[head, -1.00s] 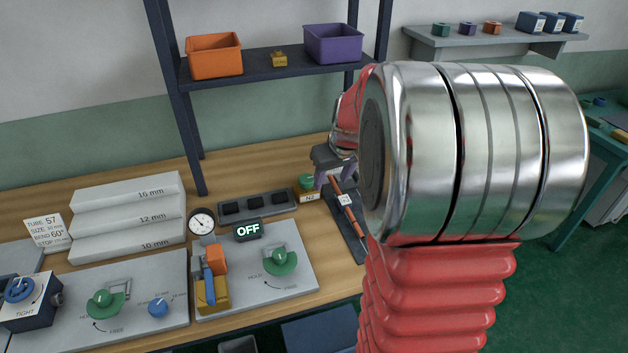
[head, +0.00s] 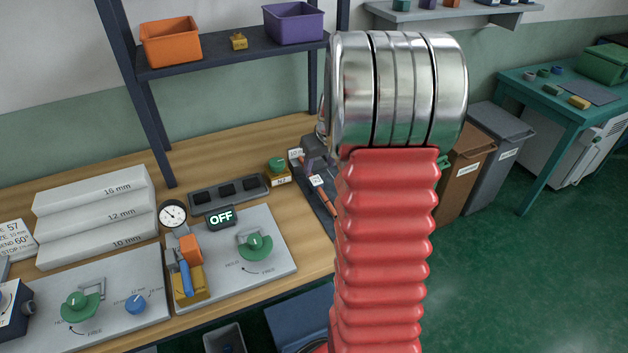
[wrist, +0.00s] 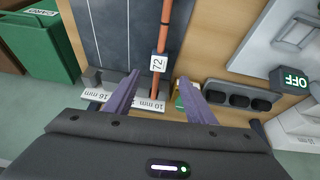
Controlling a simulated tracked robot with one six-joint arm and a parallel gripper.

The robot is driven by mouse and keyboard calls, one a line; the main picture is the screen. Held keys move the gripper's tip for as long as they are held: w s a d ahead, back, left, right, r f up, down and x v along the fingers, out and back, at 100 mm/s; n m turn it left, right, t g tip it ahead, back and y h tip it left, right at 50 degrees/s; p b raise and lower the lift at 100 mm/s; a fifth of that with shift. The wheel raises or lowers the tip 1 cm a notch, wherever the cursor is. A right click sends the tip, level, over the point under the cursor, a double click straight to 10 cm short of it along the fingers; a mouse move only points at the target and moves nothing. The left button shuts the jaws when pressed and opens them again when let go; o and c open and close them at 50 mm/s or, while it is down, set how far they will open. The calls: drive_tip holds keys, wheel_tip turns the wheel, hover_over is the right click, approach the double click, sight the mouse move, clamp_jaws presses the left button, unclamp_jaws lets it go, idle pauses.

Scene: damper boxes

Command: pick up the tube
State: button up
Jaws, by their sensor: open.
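The tube (head: 331,198) is a thin copper-orange rod with a white tag. It lies on a dark tray at the bench's right end, partly hidden behind my arm in the head view. In the wrist view the tube (wrist: 168,28) runs down from the top edge, and its tag (wrist: 158,63) reads 72. My gripper (wrist: 158,77) is open, with purple fingers on either side of the tube's line and the tag between the tips. I cannot tell the height of the fingers above the tube. In the head view my arm hides most of the gripper.
The dark tray (wrist: 112,35) has size labels at its end. A block with a green knob (head: 278,168) and a black three-slot holder (head: 228,193) stand left of it. A panel reading OFF (head: 222,217) is farther left. A green bin (wrist: 42,45) stands off the bench.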

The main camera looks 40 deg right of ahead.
sight(316, 179)
drive_tip(key=shift+x, duration=3)
drive_tip(key=shift+f, duration=0.15)
drive_tip(key=shift+d+x, duration=0.2)
drive_tip(key=shift+x, duration=2.3)
drive_tip(key=shift+c, duration=0.5)
clamp_jaws()
drive_tip(key=shift+w, duration=0.1)
drive_tip(key=shift+r, duration=0.25)
wheel_tip(316, 179, up, 10)
drive_tip(key=shift+f, duration=0.15)
